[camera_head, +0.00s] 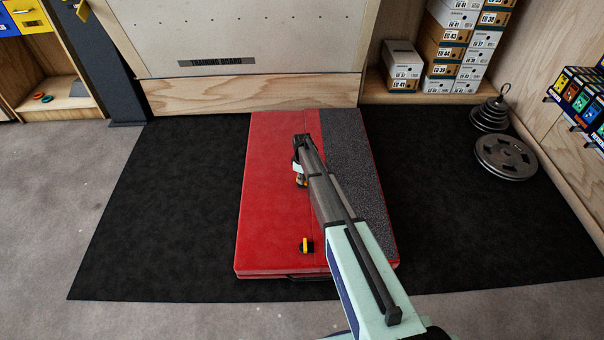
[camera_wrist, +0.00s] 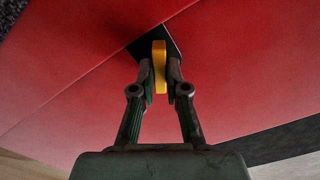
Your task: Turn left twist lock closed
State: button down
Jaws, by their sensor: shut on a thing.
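A red crash pad (camera_head: 272,190) lies flat on a black floor mat, with a grey strip along its right side. Two twist locks sit on its seam. The nearer twist lock (camera_head: 306,246) is yellow and black and stands free near the pad's front edge. My gripper (camera_head: 300,178) is at the farther one. In the wrist view my gripper (camera_wrist: 160,88) is shut on the yellow handle of that twist lock (camera_wrist: 158,62), one finger on each side. Its dark base plate (camera_wrist: 176,44) shows behind the handle. My arm and gripper hide most of this lock in the head view.
A training board (camera_head: 220,40) stands behind the pad. Shoe boxes (camera_head: 445,50) are stacked at the back right. Weight plates (camera_head: 506,157) lie to the right. The black mat (camera_head: 165,200) is clear left of the pad.

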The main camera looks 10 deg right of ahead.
jog(key=m+p, duration=0.5)
jog(key=m, duration=0.1)
jog(key=shift+r, duration=0.2)
jog(key=m+p, duration=0.3)
jog(key=m, duration=0.3)
jog(key=shift+f, duration=0.15)
jog(key=c, duration=1.2)
grip_release()
notch_tip(320, 180, up, 12)
jog(key=shift+f, duration=0.1)
